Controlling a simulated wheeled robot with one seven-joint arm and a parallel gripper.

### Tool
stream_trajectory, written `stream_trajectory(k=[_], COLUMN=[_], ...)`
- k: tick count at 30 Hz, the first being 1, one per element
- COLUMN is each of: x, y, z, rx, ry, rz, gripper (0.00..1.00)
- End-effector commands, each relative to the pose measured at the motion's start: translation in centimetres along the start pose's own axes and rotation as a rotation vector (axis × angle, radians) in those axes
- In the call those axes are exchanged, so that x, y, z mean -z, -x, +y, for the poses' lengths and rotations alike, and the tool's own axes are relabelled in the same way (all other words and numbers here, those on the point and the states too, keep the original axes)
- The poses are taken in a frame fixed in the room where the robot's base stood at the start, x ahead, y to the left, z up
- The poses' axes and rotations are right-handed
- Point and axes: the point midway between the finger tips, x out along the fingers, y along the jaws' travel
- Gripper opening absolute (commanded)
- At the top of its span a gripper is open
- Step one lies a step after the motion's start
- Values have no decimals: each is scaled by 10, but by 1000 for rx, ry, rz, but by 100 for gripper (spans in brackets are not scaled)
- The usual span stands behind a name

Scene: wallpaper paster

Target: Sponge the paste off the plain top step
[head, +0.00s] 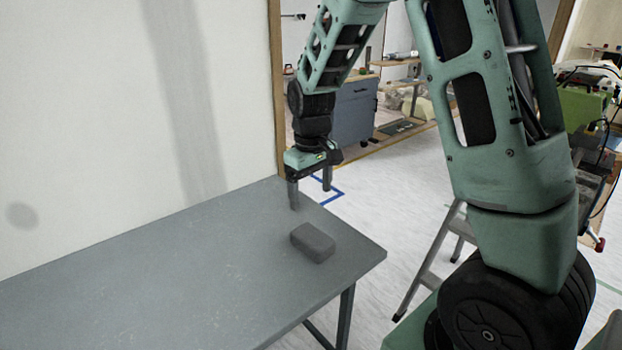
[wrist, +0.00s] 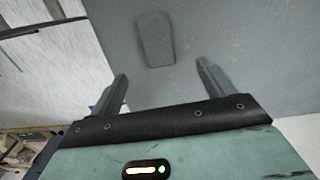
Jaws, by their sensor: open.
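A dark grey block, which looks like the sponge (head: 313,243), lies flat on the grey table near its right corner. In the wrist view the sponge (wrist: 155,39) lies ahead of the fingertips, a little left of the middle between them. My gripper (head: 311,198) points down above the table's far edge, behind the sponge and apart from it. Its two fingers are spread and empty in the wrist view (wrist: 160,76). A metal stepladder (head: 432,268) stands on the floor right of the table, partly hidden behind my arm. Its top step and any paste on it cannot be made out.
The grey table (head: 150,280) is otherwise bare. A pale wall (head: 90,110) runs along its far side. A blue-grey cabinet (head: 356,110) stands in the room behind. Green equipment (head: 585,110) with cables is at the right. Pale floor shows between table and stepladder.

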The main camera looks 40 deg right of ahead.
Motion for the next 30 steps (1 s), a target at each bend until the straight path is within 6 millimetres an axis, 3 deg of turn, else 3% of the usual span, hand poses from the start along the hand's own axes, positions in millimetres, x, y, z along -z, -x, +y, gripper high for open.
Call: stream_trajectory(k=[4,11,14,16,19,21,24,27,30], x=[0,0,-5,-17,-51,-85,-140,-184,-209], y=[19,27,30,35,42,46,47,45,43], z=[0,-3,-32,-71,-143,-187,-232,-254,-262], rx=[0,2,17,38,66,77,76,63,51], ry=[0,4,44,99,212,298,412,498,544], rz=[1,0,6,12,17,19,18,18,20], gripper=[81,81,81,81,81,81,81,81,81])
